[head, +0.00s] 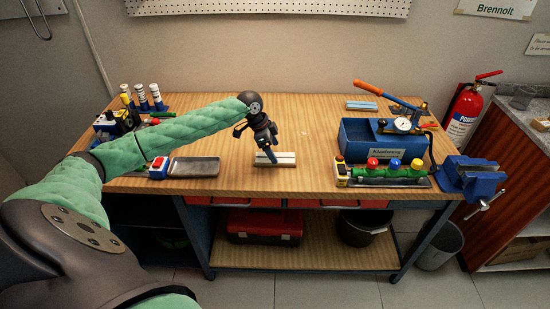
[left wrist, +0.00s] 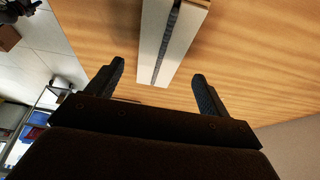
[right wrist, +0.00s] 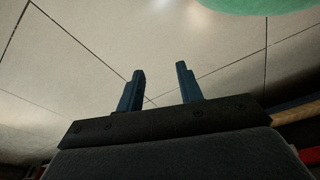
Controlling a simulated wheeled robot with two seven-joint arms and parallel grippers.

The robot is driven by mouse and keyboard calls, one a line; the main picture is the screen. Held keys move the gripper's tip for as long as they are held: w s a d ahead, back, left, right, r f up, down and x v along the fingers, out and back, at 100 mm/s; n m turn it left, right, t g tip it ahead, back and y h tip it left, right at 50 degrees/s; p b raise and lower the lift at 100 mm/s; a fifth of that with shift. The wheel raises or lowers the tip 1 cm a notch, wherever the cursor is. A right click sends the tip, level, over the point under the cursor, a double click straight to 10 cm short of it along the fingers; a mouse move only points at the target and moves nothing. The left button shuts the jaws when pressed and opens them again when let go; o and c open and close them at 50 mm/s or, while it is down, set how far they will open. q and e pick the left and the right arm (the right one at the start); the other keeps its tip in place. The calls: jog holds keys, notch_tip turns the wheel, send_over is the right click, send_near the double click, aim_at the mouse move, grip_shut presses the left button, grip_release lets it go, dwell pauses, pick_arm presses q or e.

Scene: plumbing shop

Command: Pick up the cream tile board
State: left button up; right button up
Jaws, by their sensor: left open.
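The cream tile board (head: 287,158) lies near the front edge of the workbench, at its middle. It is pale with a dark lengthwise groove, and it also shows in the left wrist view (left wrist: 150,35). My left gripper (head: 269,153) points down over the board and hides part of it. In the left wrist view my left fingers (left wrist: 158,70) are apart, with the board's near end between their lines and nothing held. My right gripper (right wrist: 160,68) is open and empty over the floor, and it is outside the head view.
A grey tray (head: 194,167) lies left of the board. Another light board (head: 361,105) lies at the back. The bench around the cream board is clear.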

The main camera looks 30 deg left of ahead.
aim_at(279, 159)
pick_arm(q)
jog(key=shift+p+x, duration=0.7)
jog(key=shift+x, duration=1.05)
pick_arm(e)
jog(key=shift+s+d+f, duration=0.25)
jog(key=shift+s+f, duration=0.05)
jog(key=shift+f, duration=0.3)
jog(key=shift+s+d+f, duration=0.25)
jog(key=shift+d+f, duration=0.05)
jog(key=shift+f, duration=0.25)
jog(key=shift+s+d+f, duration=0.25)
jog(key=shift+s+f, duration=0.05)
jog(key=shift+f, duration=0.3)
pick_arm(q)
jog(key=shift+s, duration=0.15)
jog(key=c, duration=1)
jog(key=shift+c, duration=0.9)
pick_arm(e)
jog(key=shift+d, duration=0.15)
